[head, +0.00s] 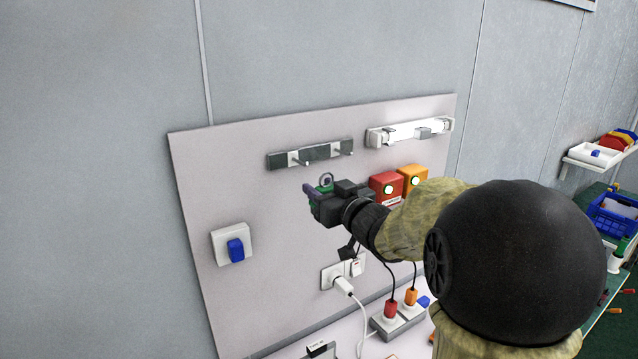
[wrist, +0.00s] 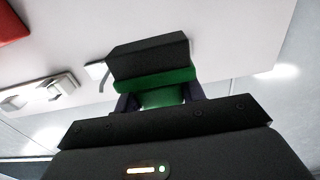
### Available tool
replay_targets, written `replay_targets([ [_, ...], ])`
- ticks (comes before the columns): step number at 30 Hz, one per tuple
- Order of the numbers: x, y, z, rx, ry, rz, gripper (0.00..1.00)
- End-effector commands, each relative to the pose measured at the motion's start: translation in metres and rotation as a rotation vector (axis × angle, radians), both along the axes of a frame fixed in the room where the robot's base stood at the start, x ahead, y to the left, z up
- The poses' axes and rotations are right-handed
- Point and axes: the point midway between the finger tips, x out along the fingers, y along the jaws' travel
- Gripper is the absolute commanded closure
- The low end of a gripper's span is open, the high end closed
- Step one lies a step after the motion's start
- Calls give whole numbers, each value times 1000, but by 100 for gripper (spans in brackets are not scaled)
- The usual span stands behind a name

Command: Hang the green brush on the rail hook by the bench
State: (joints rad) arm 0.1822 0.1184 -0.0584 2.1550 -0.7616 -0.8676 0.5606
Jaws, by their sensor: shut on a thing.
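My gripper (head: 314,191) is raised in front of the wall panel, a little below the rail (head: 322,153). The rail is a dark grey bar with two light hooks, a left one (head: 300,161) and a right one (head: 338,153). Both hooks look empty. In the wrist view the purple fingers of my gripper (wrist: 160,103) are shut on the green brush (wrist: 153,78), which has a dark block along its far side. In the head view most of the brush is hidden by my gripper; a grey ring (head: 326,179) stands up above the fingers, apart from the hooks.
A white lamp (head: 410,132) sits right of the rail. Below are wall sockets (head: 342,272) with plugs and cables. A blue switch (head: 236,250) is at left.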

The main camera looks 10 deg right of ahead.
Motion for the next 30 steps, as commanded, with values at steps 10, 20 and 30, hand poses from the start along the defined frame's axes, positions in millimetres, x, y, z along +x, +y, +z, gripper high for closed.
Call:
replay_targets([
  [10, 0, 0, 0, -1, -1, 0, 84],
  [20, 15, 5, 1, -2, -4, 2, 84],
  [30, 45, 15, 1, -1, -3, 1, 84],
])
